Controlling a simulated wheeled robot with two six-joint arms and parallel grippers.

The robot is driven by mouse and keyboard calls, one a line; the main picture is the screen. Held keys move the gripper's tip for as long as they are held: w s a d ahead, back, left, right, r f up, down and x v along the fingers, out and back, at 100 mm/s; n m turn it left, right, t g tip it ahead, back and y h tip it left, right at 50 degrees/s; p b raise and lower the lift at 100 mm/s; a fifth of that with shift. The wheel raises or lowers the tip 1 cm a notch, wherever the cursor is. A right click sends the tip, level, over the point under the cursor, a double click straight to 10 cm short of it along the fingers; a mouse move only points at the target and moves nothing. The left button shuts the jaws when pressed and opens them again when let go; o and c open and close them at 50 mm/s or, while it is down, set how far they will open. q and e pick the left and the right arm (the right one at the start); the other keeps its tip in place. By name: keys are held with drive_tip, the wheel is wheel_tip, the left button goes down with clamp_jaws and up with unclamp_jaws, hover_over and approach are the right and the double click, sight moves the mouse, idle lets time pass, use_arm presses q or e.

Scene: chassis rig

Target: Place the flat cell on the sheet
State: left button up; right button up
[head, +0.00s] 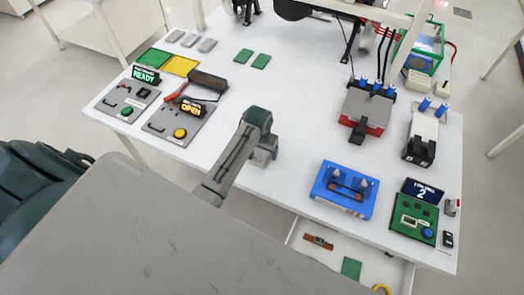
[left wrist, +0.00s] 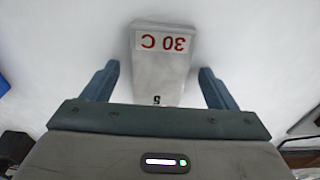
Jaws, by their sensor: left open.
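A pale grey flat cell (left wrist: 160,80) marked "30 C" in red lies on the white surface in the left wrist view. My left gripper (left wrist: 158,72) is open, with one finger on each side of the cell and a gap on both sides. In the head view my left gripper (head: 265,153) is low over the middle of the table and hides the cell. A yellow sheet (head: 180,66) and a green sheet (head: 154,57) lie side by side at the far left; I cannot tell which the task means. My right gripper is not in view.
Three grey flat pieces (head: 189,41) lie behind the sheets. Two control panels (head: 180,122) and a dark roller-like tool (head: 207,80) are at left. A blue fixture (head: 343,190) and a green board (head: 413,218) stand at right. An open drawer (head: 292,232) sticks out in front. The table centre is mostly clear.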

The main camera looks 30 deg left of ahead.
use_arm(q)
drive_tip(key=c, duration=1.3)
drive_tip(key=shift+r, duration=0.1)
